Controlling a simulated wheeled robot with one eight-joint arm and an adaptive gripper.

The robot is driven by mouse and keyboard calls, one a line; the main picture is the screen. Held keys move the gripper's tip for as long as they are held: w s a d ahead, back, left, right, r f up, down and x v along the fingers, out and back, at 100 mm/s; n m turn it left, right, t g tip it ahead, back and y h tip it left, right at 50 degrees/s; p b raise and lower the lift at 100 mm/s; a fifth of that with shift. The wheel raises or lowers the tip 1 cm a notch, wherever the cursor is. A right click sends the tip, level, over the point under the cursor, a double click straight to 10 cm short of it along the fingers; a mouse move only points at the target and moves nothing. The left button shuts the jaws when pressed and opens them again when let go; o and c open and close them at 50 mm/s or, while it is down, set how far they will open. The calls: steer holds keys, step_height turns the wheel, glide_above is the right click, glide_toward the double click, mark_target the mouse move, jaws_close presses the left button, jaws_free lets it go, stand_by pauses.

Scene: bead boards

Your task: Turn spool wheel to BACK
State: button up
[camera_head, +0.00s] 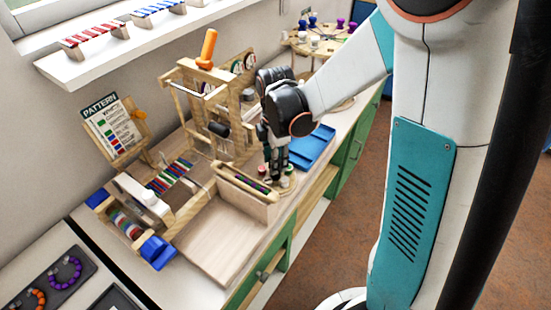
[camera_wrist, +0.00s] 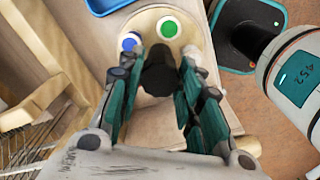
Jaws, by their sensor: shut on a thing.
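The spool wheel (camera_wrist: 197,38) is a round pale wooden disc at the top of the wrist view, with a green dot and a blue dot on its face. A black knob (camera_wrist: 158,78) stands on it. My gripper (camera_wrist: 163,66) has its green-padded fingers on both sides of the knob and is shut on it. In the head view my gripper (camera_head: 277,177) points down onto the wheel at the counter's front side, beside the loom. Red and green spots show on the wheel near the fingers. The gripper hides most of the wheel, and no BACK mark is readable.
The wooden loom (camera_head: 205,85) with an orange handle (camera_head: 207,48) stands to the left. A blue tray (camera_head: 312,148) lies close on the right.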

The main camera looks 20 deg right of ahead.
steer(key=o, duration=1.1)
steer(key=shift+c, duration=0.2)
steer(key=shift+r, duration=0.1)
step_height(320, 180, up, 12)
steer(key=s+r+m+t, duration=0.4)
steer(key=s+m+t, duration=0.3)
steer(key=s+m, duration=0.8)
steer(key=m, duration=0.3)
